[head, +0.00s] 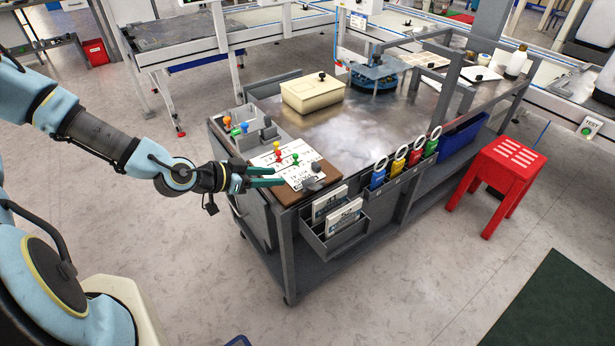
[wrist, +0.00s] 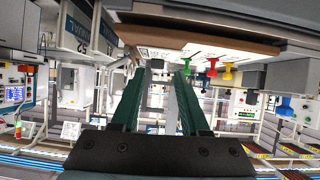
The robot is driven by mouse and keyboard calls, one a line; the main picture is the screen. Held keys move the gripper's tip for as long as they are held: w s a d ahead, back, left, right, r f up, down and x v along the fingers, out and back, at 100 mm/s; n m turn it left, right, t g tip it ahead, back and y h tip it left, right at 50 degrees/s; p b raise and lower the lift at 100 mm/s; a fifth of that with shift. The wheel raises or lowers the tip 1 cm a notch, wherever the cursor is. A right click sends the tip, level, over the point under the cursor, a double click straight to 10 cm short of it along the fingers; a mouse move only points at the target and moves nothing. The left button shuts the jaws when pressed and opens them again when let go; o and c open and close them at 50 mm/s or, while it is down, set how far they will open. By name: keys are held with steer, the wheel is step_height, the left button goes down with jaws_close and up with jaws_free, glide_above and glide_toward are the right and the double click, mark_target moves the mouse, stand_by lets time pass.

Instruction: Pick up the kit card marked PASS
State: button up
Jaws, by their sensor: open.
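Two white cards with dark print stand in a grey open bin (head: 338,241) on the cart's front side: a rear card (head: 329,204) and a front card (head: 344,217). I cannot read PASS on either one. In the wrist view the cards show upside down at the upper left, one card (wrist: 75,28) larger and nearer the edge, the other card (wrist: 106,36) beside it.
A brown board (head: 322,183) with a white sheet and coloured pegs lies on the cart's near corner. A grey divided tray (head: 248,137) is behind it. Colour-tagged rings hang right of the bin. A cream box (head: 312,95) stands on the tabletop. A red stool (head: 503,170) stands at right.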

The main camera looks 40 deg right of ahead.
steer(key=shift+s+d+r+h, duration=0.1)
steer(key=shift+d+r+h, duration=0.15)
steer(key=shift+d, duration=0.3)
steer(key=shift+s+d+r+h, duration=0.15)
steer(key=shift+d+h, duration=0.1)
steer(key=shift+d, duration=0.25)
steer(key=p, duration=0.2)
glide_toward(314, 167)
steer(key=x, duration=0.2)
steer(key=shift+w+d+f, duration=0.15)
steer(key=shift+d+f, duration=0.15)
steer(key=shift+d, duration=0.05)
steer(key=p+x, duration=0.2)
steer(key=x, duration=0.3)
steer(key=shift+d+r, duration=0.15)
steer(key=shift+d+f, duration=0.25)
steer(key=shift+d, duration=0.05)
jaws_close()
